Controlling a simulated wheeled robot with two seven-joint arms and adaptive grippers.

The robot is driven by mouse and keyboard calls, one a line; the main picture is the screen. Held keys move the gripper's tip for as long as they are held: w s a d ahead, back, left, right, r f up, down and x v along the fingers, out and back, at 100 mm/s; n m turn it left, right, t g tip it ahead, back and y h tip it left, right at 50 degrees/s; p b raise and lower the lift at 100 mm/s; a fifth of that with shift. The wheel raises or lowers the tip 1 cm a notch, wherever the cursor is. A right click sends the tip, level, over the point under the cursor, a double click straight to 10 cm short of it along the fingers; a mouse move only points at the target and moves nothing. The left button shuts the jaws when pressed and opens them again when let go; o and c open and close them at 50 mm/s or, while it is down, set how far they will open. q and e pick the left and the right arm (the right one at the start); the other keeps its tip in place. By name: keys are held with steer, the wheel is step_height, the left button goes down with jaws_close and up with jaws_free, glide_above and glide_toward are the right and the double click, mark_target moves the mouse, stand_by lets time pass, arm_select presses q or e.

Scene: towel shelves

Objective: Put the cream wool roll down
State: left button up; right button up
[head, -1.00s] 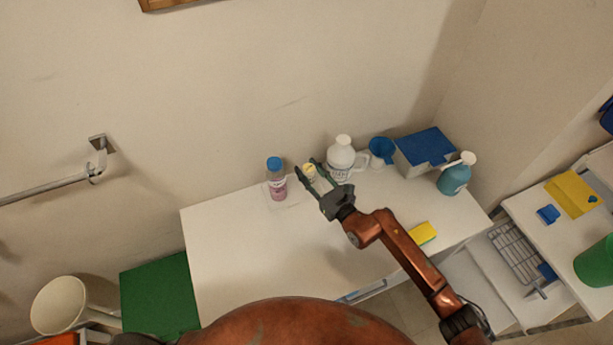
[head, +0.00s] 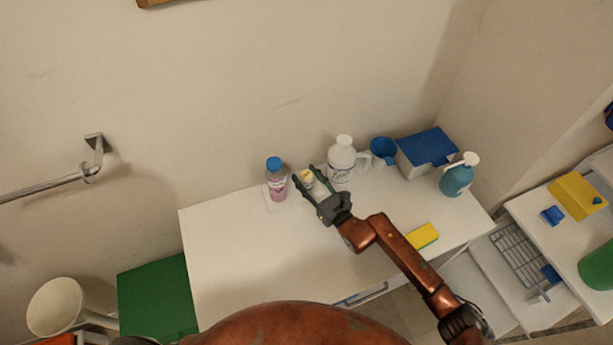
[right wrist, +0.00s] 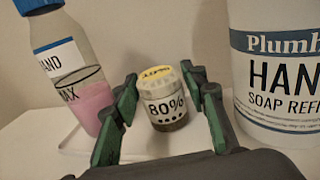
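No cream wool roll can be made out in either view. My right gripper (head: 305,174) is open over the white table, its green-grey fingers apart. A small clear jar (right wrist: 165,100) with a pale yellow-and-white lid and an "80%" label stands upright between or just beyond the fingertips in the right wrist view. Gaps show between it and both fingers. Its lid also shows between the fingers in the head view (head: 307,178). My left gripper is not in view.
A pink-liquid bottle with blue cap (head: 276,180) stands left of the jar, a white soap jug (head: 341,160) right. Farther right are a blue cup (head: 383,151), a blue-topped box (head: 426,147) and a teal bottle (head: 457,177). A yellow sponge (head: 423,236) lies nearer. The table's left front (head: 235,260) is clear.

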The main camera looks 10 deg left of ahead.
steer(key=shift+o, duration=1)
steer(key=shift+r, duration=0.1)
steer(key=shift+r+p, duration=0.2)
steer(key=shift+p, duration=0.1)
steer(key=v, duration=1.2)
steer(key=shift+f+p, duration=0.1)
steer(key=shift+p, duration=0.3)
